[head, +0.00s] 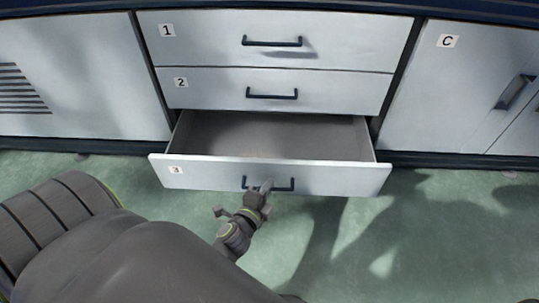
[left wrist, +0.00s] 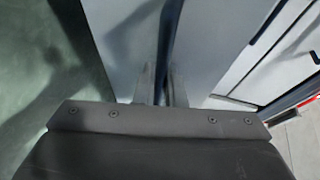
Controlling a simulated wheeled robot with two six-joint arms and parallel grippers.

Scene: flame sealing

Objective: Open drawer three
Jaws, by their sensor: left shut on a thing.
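Drawer three (head: 335,178), with a white front labelled 3, is pulled well out of the cabinet. Its grey inside (head: 270,137) looks empty. My left gripper (head: 262,186) is at the dark bar handle (head: 284,185) on its front. In the left wrist view the gripper's fingers (left wrist: 160,88) sit on both sides of the dark handle bar (left wrist: 171,40), shut on it. My right gripper is not in view.
Drawer one (head: 350,40) and drawer two (head: 340,91) are shut above. A door marked C (head: 440,90) is on the right and a vented panel (head: 80,80) on the left. The green floor (head: 430,240) in front is clear.

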